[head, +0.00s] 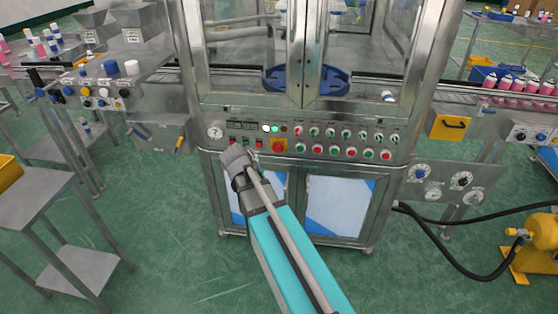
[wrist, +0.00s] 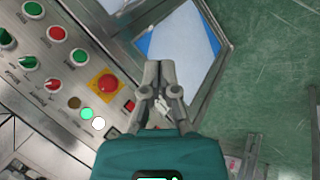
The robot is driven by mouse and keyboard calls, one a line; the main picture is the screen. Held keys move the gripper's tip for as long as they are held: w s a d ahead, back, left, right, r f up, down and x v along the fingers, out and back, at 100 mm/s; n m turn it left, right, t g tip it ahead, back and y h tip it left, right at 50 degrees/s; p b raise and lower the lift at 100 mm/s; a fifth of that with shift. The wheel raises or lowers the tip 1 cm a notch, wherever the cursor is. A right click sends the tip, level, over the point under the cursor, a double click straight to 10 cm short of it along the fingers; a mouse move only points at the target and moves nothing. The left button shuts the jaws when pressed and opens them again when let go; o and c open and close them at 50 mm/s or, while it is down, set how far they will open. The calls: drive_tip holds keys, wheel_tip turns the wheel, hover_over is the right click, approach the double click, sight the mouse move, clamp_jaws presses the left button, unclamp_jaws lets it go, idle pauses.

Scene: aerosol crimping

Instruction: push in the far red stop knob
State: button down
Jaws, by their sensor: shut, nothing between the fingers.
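A red mushroom-shaped stop knob (head: 278,146) sits on a yellow plate in the left half of the machine's sloped control panel. In the wrist view the red stop knob (wrist: 107,82) is domed and unobstructed, to the left of my fingers. My gripper (head: 233,154) is in front of the panel's lower left end, left of the knob in the head view. In the wrist view my gripper (wrist: 159,66) has its two fingers together and empty. The fingertips look apart from the knob; their distance from the panel cannot be told.
Several red and green buttons (head: 351,152) line the panel right of the knob. Lit lamps (wrist: 87,113) and small red switches (wrist: 129,107) are close to it. Cabinet doors (head: 337,205) are below. A blue round table (head: 330,78) is behind glass above.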

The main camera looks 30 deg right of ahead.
sight(280, 151)
drive_tip(key=w+d+f+n+t+h+b, duration=0.2)
drive_tip(key=w+d+f+n+h+b, duration=0.1)
drive_tip(key=w+d+b, duration=0.4)
drive_tip(key=shift+w+d+f+h+b, duration=0.3)
drive_tip(key=shift+w+f+h+b, duration=0.55)
drive_tip(key=shift+w, duration=0.25)
drive_tip(key=shift+r, duration=0.1)
drive_tip(key=shift+w+d, duration=0.1)
drive_tip(key=shift+w, duration=0.05)
drive_tip(key=w+d, duration=0.4)
drive_tip(key=w, duration=0.3)
drive_tip(key=shift+d, duration=0.35)
drive_tip(key=shift+w+d, duration=0.5)
drive_tip(key=shift+w, duration=0.3)
idle(1.9)
drive_tip(key=shift+s, duration=0.1)
drive_tip(key=shift+s+a, duration=0.5)
drive_tip(key=shift+s, duration=0.1)
